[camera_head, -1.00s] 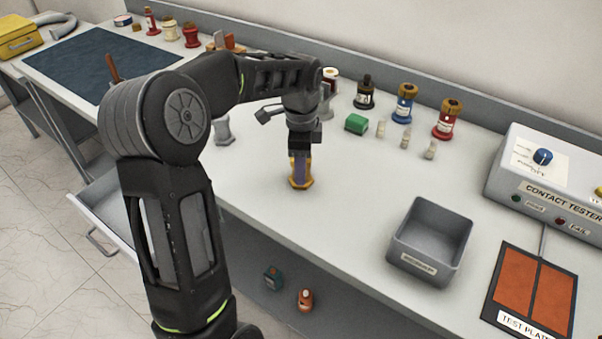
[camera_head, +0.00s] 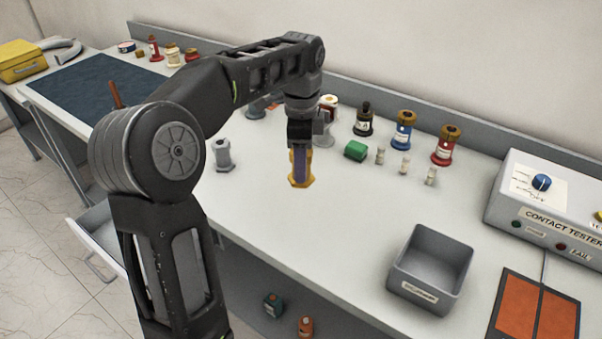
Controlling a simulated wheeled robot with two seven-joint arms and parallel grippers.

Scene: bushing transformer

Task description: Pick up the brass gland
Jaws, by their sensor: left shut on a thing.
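The brass gland (camera_head: 302,183) is a gold-coloured piece with a wide flange at its foot, in the middle of the head view. My left gripper (camera_head: 300,165) points straight down over it and is shut on it, with the purple-looking fingers covering its middle. The gland is upright. I cannot tell whether its flange touches the bench top or hangs just above it. My right gripper is not in view.
A grey gland-shaped piece (camera_head: 223,155) stands to the left. An open grey bin (camera_head: 433,268) and the contact tester (camera_head: 548,205) are further right.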

